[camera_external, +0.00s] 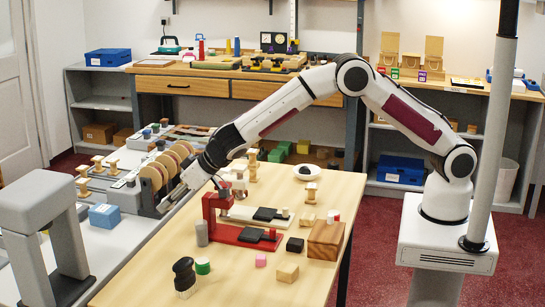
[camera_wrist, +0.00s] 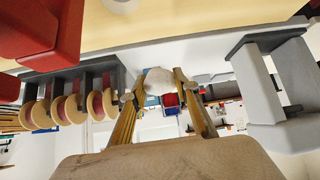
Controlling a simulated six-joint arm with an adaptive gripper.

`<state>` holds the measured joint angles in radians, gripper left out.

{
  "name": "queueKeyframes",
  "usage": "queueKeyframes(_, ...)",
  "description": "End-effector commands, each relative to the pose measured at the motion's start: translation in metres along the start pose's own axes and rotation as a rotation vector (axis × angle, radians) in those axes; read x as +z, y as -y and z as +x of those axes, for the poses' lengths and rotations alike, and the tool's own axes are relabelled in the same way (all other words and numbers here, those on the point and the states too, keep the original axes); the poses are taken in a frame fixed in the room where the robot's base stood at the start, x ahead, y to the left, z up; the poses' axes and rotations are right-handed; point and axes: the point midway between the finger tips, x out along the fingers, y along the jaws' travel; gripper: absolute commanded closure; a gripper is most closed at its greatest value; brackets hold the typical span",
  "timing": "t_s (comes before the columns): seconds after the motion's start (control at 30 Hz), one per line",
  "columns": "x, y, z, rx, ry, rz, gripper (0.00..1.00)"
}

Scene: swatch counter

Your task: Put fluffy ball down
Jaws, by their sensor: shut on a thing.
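In the wrist view, a white fluffy ball (camera_wrist: 158,82) sits between the tips of my gripper (camera_wrist: 155,88). The two yellowish fingers are closed on it from both sides. In the external view my gripper (camera_external: 176,195) points down and left, beside the spool rack and over the gap near the table's left edge. The ball is too small or hidden to make out clearly there.
A rack of discs (camera_external: 165,168) stands close beside my gripper. A red press (camera_external: 215,225) is on the wooden table (camera_external: 215,285), with several small blocks. A grey arch (camera_external: 38,215) stands at the left. A white bowl (camera_external: 306,175) is farther back.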

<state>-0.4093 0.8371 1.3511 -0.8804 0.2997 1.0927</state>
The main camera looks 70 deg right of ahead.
Motion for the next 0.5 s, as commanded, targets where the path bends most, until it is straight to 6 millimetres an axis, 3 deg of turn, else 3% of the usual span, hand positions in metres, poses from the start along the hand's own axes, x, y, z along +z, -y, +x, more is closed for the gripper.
queueKeyframes(0.5,0.0069,0.0001,0.0064,-0.001,0.001,0.001,0.78)
